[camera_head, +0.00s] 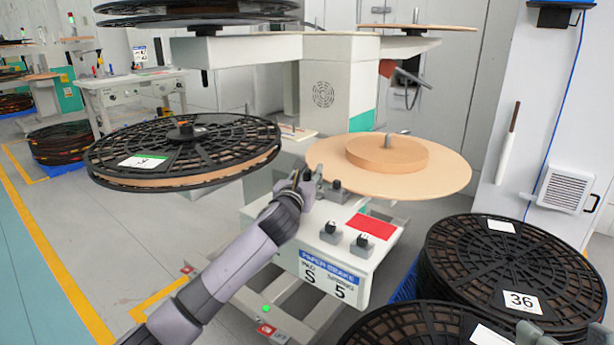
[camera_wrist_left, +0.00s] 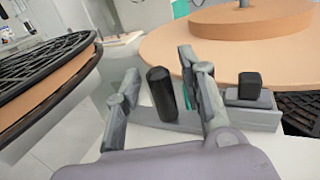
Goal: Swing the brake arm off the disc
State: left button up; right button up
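The tan disc (camera_head: 440,176), with a smaller roll on top, sits right of my left gripper; its edge also shows in the left wrist view (camera_wrist_left: 164,50). A grey bar (camera_wrist_left: 262,118) with a black block (camera_wrist_left: 250,84) lies beside the disc's edge and looks like the brake arm. An upright black handle (camera_wrist_left: 161,95) stands between the fingers of my left gripper (camera_head: 302,181). These fingers are apart, with gaps visible on both sides of the handle. Two grey tips of my right gripper (camera_head: 566,334) show apart at the bottom right, with nothing visible between them.
A black reel (camera_head: 215,150) with a green-white label overhangs left of my left gripper. The brake box (camera_head: 330,262) below carries two black knobs and a red panel. Stacked black reels (camera_head: 470,250) stand at the right. Open floor lies at the left.

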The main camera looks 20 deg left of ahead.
pick_arm(q)
jog(key=shift+c, duration=0.2)
grip_shut()
dwell(0.6)
